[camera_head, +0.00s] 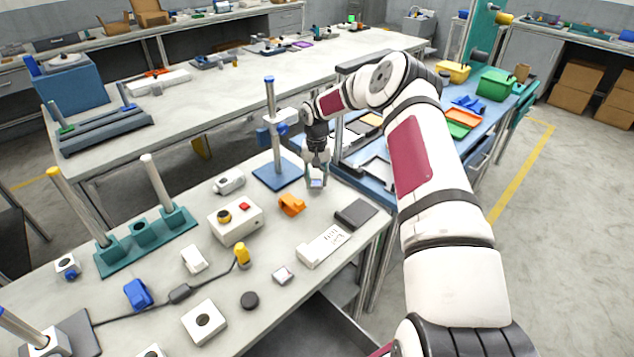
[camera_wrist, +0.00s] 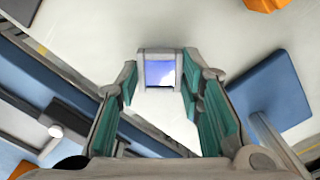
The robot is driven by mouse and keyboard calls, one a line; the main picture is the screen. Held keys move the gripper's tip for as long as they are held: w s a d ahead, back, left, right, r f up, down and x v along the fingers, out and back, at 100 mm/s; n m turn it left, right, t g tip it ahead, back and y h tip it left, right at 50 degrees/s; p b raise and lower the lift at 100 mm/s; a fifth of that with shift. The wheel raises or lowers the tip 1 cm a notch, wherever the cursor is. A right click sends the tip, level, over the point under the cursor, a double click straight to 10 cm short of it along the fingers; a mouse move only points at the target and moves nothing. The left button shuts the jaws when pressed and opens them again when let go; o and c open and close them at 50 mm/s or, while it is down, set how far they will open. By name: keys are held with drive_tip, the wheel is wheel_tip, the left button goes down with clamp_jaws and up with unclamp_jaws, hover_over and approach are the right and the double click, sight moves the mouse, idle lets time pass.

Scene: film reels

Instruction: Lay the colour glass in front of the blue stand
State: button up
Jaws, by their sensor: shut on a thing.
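My gripper (camera_head: 317,170) points down over the near table, just right of the blue stand. It is shut on the colour glass (camera_head: 316,183), a small square blue pane in a grey frame. In the wrist view the glass (camera_wrist: 160,73) sits between the green-padded fingertips (camera_wrist: 160,82). I cannot tell whether it touches the table. The blue stand (camera_head: 277,175) has a flat blue base and an upright grey post with a blue clamp. Its base also shows in the wrist view (camera_wrist: 268,98), to the right of the fingers and apart from them.
An orange part (camera_head: 291,205) lies in front of the blue stand. A white control box (camera_head: 236,219), a dark grey block (camera_head: 356,213) and a white strip (camera_head: 323,245) lie nearer. A blue-topped bench (camera_head: 378,160) adjoins on the right. Bare tabletop shows between the stand and orange part.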

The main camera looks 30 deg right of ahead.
drive_tip(key=shift+f, duration=0.7)
drive_tip(key=o, duration=1)
drive_tip(key=shift+f, duration=0.1)
